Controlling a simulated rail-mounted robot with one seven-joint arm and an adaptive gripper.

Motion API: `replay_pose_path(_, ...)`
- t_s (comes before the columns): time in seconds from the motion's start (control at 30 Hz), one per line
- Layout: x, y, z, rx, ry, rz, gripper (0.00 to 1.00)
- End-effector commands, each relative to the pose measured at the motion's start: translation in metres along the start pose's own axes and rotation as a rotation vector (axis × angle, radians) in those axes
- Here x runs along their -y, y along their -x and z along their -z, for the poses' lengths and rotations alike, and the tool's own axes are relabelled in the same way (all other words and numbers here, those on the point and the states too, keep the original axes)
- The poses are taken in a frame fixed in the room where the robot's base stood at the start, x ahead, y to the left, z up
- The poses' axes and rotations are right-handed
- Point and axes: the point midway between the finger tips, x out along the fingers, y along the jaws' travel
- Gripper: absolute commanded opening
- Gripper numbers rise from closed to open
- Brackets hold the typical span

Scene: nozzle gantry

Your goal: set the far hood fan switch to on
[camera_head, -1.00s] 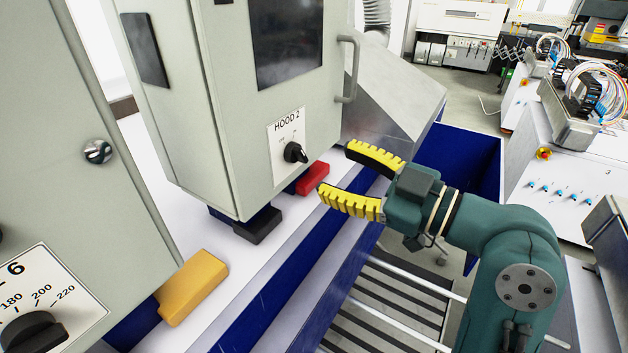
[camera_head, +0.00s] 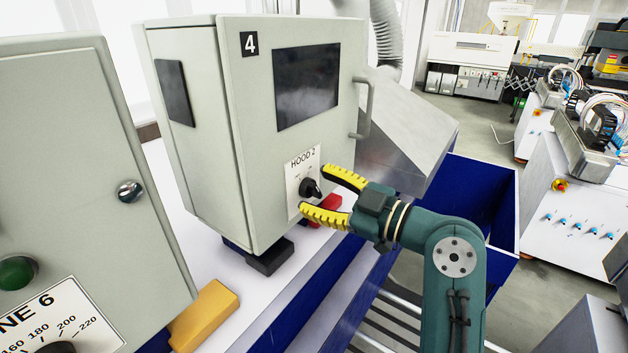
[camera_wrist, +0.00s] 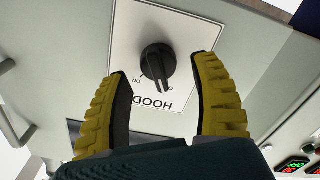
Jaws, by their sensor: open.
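The black rotary switch (camera_head: 311,187) sits on a white plate (camera_head: 303,176) marked HOOD 2, low on the front of the grey cabinet numbered 4 (camera_head: 255,140). In the wrist view the knob (camera_wrist: 157,64) appears upside down, with its ON label to the left of the knob. My gripper (camera_head: 314,190) is open, its two yellow ribbed fingers spread to either side of the knob. In the wrist view my gripper (camera_wrist: 160,58) has the knob between its fingertips, with gaps on both sides. I cannot tell the exact depth between fingertips and knob.
A cabinet door handle (camera_head: 364,108) projects right of the screen. A red block (camera_head: 326,208) lies below the gripper, and a yellow block (camera_head: 205,315) lies nearer. Another grey cabinet (camera_head: 85,170) stands at left. A blue bin (camera_head: 485,205) is at right.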

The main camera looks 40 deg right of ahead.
Motion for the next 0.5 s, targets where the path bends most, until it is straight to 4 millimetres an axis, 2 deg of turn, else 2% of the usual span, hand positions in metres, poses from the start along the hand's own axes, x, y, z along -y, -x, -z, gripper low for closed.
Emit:
replay_pose_path(0.13, 0.0, -0.012, 0.0006, 0.0, 0.001, 0.0, 0.63)
replay_pose_path(0.37, 0.0003, -0.0128, -0.0005, 0.0, 0.001, -0.001, 0.63)
replay_pose_path(0.4, 0.0003, -0.0127, -0.0005, 0.0, 0.001, -0.001, 0.6)
replay_pose_path(0.5, 0.0002, -0.0126, -0.0005, 0.0, 0.0, -0.001, 0.41)
